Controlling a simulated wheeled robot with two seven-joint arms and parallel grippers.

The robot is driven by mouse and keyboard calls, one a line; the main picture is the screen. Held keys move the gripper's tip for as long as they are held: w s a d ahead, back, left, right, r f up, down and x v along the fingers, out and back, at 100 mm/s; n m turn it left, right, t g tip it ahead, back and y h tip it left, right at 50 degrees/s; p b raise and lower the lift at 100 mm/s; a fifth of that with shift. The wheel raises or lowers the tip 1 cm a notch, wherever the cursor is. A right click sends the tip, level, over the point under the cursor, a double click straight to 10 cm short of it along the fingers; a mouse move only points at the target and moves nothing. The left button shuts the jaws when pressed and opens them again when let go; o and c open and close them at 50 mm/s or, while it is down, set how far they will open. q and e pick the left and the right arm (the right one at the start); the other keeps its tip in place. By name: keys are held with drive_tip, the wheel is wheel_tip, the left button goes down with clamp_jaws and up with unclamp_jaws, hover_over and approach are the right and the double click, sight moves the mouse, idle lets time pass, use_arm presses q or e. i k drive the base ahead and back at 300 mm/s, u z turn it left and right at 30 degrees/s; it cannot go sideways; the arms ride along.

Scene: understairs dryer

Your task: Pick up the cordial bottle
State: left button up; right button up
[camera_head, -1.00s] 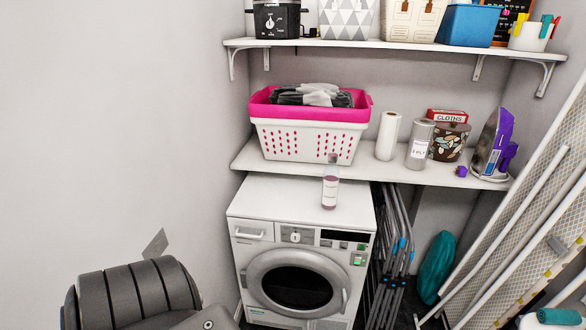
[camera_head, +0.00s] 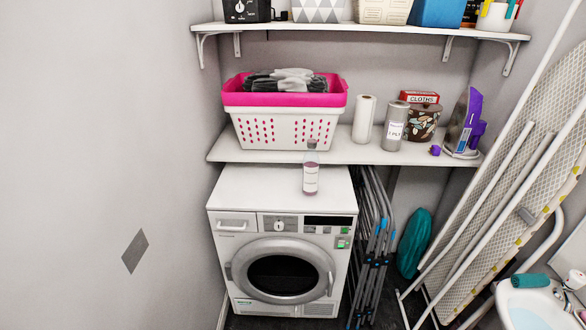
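The cordial bottle (camera_head: 311,172) is a clear bottle with a grey cap, a pale label and pinkish liquid near its base.
Above the dryer is a shelf (camera_head: 225,152) with a pink and white laundry basket (camera_head: 285,128), rolls and an iron (camera_head: 463,125). Folded metal frames (camera_head: 375,245) stand right of the dryer. An ironing board (camera_head: 530,165) leans at the right, above a basin (camera_head: 525,308).

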sight(310, 162)
drive_tip(key=z, duration=0.25)
drive_tip(key=k, duration=0.5)
drive_tip(key=z, duration=1.4)
drive_tip(key=i, duration=0.9)
drive_tip(key=u, duration=0.5)
drive_tip(key=i, duration=0.65)
drive_tip(key=u, duration=0.55)
